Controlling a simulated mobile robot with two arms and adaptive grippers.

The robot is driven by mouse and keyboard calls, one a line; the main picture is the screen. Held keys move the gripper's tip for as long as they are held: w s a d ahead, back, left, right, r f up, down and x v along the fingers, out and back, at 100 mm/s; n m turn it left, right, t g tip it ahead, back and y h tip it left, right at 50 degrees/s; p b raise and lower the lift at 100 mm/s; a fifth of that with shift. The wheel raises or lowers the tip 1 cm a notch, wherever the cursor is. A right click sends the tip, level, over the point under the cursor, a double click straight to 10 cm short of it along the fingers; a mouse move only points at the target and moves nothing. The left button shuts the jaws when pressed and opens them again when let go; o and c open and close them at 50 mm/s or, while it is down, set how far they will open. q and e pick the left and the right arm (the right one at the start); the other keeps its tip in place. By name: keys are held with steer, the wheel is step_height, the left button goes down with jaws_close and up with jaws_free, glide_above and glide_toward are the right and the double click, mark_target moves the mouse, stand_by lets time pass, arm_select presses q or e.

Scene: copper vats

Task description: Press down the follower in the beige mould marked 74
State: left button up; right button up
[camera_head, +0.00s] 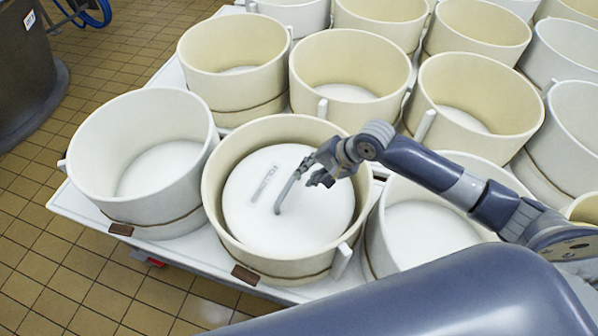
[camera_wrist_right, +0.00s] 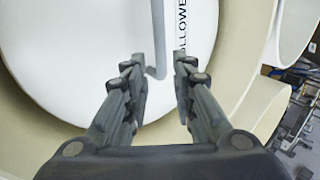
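The follower (camera_head: 250,225) is a white disc lettered with its name. It lies inside a beige mould (camera_head: 290,266) in the front row, below the mould's rim. No 74 can be read on the mould. A thin grey bar (camera_head: 290,188) stands over the disc and looks like its handle. My right gripper (camera_head: 314,172) is above the disc's right half, beside the bar's upper end. In the wrist view its fingers (camera_wrist_right: 158,63) are apart, with the bar (camera_wrist_right: 157,40) showing between them; contact cannot be told. The disc (camera_wrist_right: 85,50) fills the background there. My left gripper is not in view.
White moulds stand close on the left (camera_head: 150,165) and right (camera_head: 425,232). Several more beige and white moulds fill the pale table (camera_head: 90,205) behind. A dark vat (camera_head: 22,75) stands on the tiled floor at far left.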

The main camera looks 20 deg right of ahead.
mark_target(293, 180)
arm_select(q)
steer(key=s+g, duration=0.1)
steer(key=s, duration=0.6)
arm_select(e)
steer(key=x, duration=0.4)
steer(key=shift+a+f, duration=0.2)
steer(key=x, duration=0.3)
steer(key=shift+w, duration=0.1)
steer(key=shift+x, duration=1.05)
steer(key=shift+f, duration=0.2)
jaws_close()
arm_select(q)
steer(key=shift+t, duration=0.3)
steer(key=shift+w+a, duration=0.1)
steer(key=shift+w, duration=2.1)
arm_select(e)
steer(key=shift+w, duration=0.1)
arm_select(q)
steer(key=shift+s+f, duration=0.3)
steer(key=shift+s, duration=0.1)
arm_select(e)
steer(key=shift+f, duration=0.35)
